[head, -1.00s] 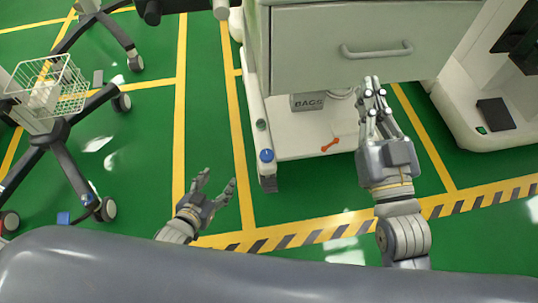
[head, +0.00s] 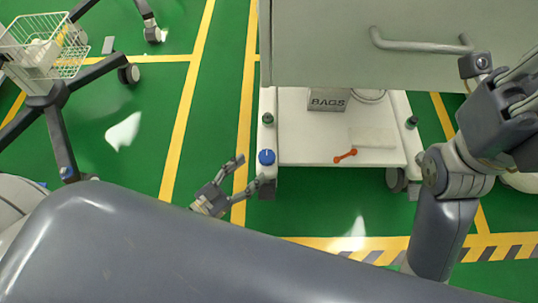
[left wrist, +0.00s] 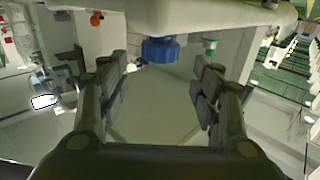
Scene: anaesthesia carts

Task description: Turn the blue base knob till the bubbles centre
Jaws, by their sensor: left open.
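The blue base knob (head: 267,157) sits at the front left corner of the cart's white base. My left gripper (head: 252,172) is open and empty, just beside the knob, its fingers pointing towards it. In the left wrist view the knob (left wrist: 160,50) shows beyond and between the two spread fingers, with no contact visible. A green-topped round fitting (head: 268,119) lies behind the knob, and another (head: 411,122) is at the base's right side. Bubbles are too small to make out. My right gripper (head: 522,85) is at the right edge, its fingers partly cut off.
The cart's drawer front with a grey handle (head: 420,42) overhangs the base. An orange tool (head: 345,156) and a BAGS box (head: 328,99) are on the base (head: 300,150). A wheeled stand with a wire basket (head: 40,45) is at left. Green floor lies between.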

